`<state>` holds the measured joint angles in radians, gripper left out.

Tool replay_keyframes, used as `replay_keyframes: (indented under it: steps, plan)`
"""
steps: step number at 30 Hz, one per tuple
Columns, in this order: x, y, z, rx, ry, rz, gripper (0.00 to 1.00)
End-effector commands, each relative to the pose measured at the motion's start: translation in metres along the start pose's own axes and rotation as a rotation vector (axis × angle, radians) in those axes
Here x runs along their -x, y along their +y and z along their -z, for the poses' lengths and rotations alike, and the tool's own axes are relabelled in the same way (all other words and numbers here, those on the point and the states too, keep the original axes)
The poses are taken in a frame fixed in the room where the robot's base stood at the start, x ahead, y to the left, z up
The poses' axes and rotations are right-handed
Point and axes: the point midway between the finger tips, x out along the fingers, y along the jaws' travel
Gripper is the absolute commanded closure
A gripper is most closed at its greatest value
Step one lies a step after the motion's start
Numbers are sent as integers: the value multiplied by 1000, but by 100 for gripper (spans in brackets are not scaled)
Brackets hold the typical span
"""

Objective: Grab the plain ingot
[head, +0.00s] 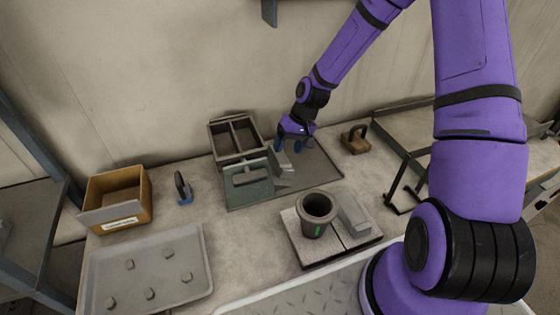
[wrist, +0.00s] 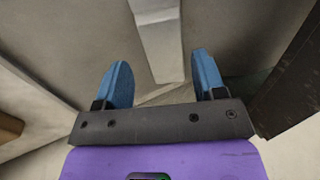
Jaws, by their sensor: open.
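A plain light grey bar, which looks like the ingot (head: 283,169), lies on the dark tray (head: 318,172), close to the grey-green handled block. My gripper (head: 292,147) is just behind and above it, with its blue fingers apart and nothing between them in hold. In the wrist view the grey bar (wrist: 156,35) runs from the top edge down toward the space between the fingertips of my gripper (wrist: 158,82). Its near end is close to that gap. I cannot tell the exact height between them.
A grey-green handled block (head: 248,181) and a two-compartment dark box (head: 234,138) stand left of the bar. A dark crucible (head: 316,214) and a light grey block (head: 353,214) stand on plates in front. A wooden-based handled tool (head: 355,140) is at right.

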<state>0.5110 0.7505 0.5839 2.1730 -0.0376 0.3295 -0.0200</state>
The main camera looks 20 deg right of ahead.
Motion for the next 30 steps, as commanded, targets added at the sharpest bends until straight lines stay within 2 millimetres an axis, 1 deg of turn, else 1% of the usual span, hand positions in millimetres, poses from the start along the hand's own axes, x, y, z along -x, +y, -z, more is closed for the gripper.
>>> replay_keyframes:
  steps: [10,13,18,19,20,21,23,24,26,30]
  plan:
    - [-43,-3,3,1,-3,0,36]
    - [-49,-3,3,1,-1,0,36]
    - [-49,-3,3,1,0,0,36]
    - [-49,-3,3,1,0,0,39]
    - [-49,-3,3,1,0,0,45]
    - [-49,-3,3,0,0,0,55]
    - [-49,-3,3,0,0,0,68]
    - [-49,-3,3,0,0,0,78]
    - [-49,-3,3,0,0,0,90]
    - [-48,-3,4,1,1,0,90]
